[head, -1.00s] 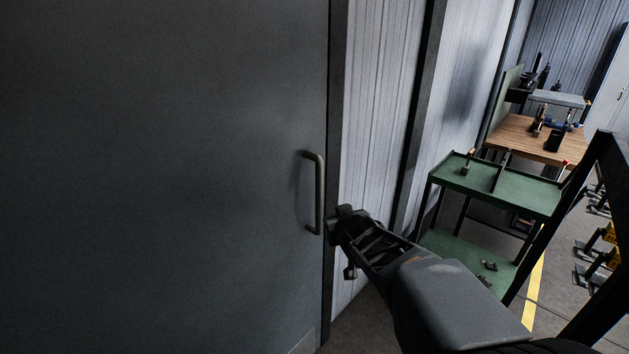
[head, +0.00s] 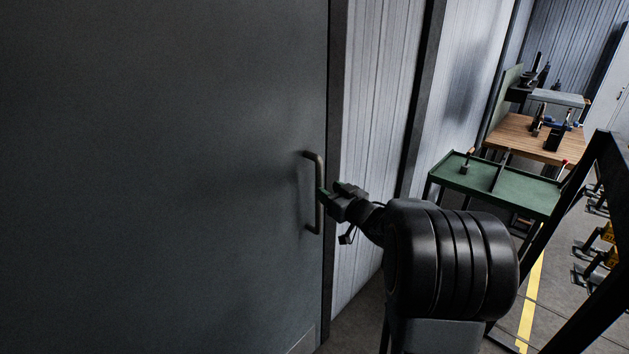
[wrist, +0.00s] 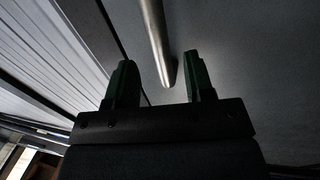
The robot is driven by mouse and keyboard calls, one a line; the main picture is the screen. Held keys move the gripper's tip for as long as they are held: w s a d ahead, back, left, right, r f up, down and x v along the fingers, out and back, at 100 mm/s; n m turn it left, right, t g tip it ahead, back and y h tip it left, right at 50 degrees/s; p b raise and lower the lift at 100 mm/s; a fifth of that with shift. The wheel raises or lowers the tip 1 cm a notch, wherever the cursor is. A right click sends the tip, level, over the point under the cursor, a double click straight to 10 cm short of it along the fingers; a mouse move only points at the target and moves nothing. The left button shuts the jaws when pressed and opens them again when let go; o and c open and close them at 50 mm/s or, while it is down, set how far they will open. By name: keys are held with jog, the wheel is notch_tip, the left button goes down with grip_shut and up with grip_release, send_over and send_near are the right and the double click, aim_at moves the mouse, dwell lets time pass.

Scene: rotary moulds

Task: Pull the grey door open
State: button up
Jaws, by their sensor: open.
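The grey door (head: 160,180) fills the left half of the head view and looks shut in its dark frame. Its metal bar handle (head: 319,170) stands upright near the door's right edge. My gripper (head: 325,192) is right beside the handle at about mid-height. In the wrist view the gripper (wrist: 158,78) is open, with one green-lined finger on each side of the handle bar (wrist: 156,40). The bar runs into the gap between the fingers, and I cannot tell whether either finger touches it.
A pale corrugated wall (head: 375,130) is right of the door frame. A green two-level cart (head: 535,195) and a wooden workbench (head: 510,130) stand further right. A dark slanted post (head: 565,230) crosses the right side. Some floor (head: 350,325) shows below the wall.

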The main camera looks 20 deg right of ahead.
aim_at(321, 185)
jog(key=x, duration=0.7)
jog(key=shift+w+p, duration=0.15)
jog(key=shift+p, duration=0.25)
grip_shut()
